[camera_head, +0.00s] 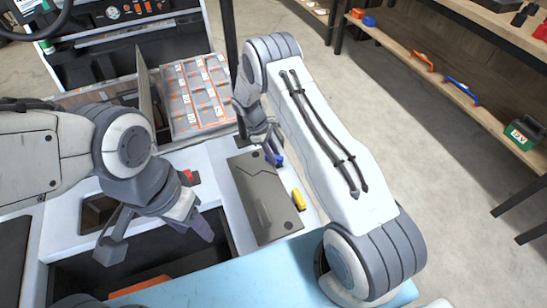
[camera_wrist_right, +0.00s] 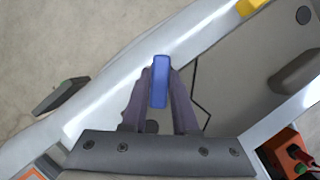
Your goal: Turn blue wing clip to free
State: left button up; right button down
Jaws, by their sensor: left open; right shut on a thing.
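The blue wing clip (camera_head: 279,161) sits by the upper right corner of the grey-brown cover plate (camera_head: 262,200) on the white cart roof. In the right wrist view the blue wing clip (camera_wrist_right: 160,80) is a narrow upright bar between the fingers. My right gripper (camera_head: 271,150) is shut on it; in the right wrist view the fingers (camera_wrist_right: 160,98) press it from both sides. A yellow wing clip (camera_head: 299,199) stands at the plate's right edge. My left gripper (camera_head: 155,235) is open and empty over the dark opening at the left.
A compartment tray (camera_head: 198,95) with labelled sections lies beyond the plate. A red part (camera_head: 189,177) shows beside my left wrist. A light blue surface (camera_head: 215,285) lies in front. Shelves with tools and a green box (camera_head: 524,132) stand at the right, across open floor.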

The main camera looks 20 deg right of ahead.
jog(key=m, duration=0.1)
jog(key=m+y+b, duration=0.1)
jog(key=m, duration=0.1)
jog(key=m+g, duration=0.1)
jog(key=shift+w+d+m+y+b, duration=0.25)
jog(key=shift+d+m+y+b, duration=0.05)
jog(key=shift+m, duration=0.1)
jog(key=shift+w+d+m+g+y+b, duration=0.15)
jog(key=shift+m+y, duration=0.15)
jog(key=shift+m, duration=0.55)
jog(key=shift+s+d+m+g+y+b, duration=0.15)
jog(key=shift+m+y, duration=0.15)
jog(key=shift+m, duration=0.5)
jog(key=shift+w+d+m+g+y+b, duration=0.15)
jog(key=shift+m+y, duration=0.15)
jog(key=shift+m, duration=0.55)
jog(key=c, duration=0.7)
grip_release()
jog(key=v, duration=1)
jog(key=shift+r, duration=0.3)
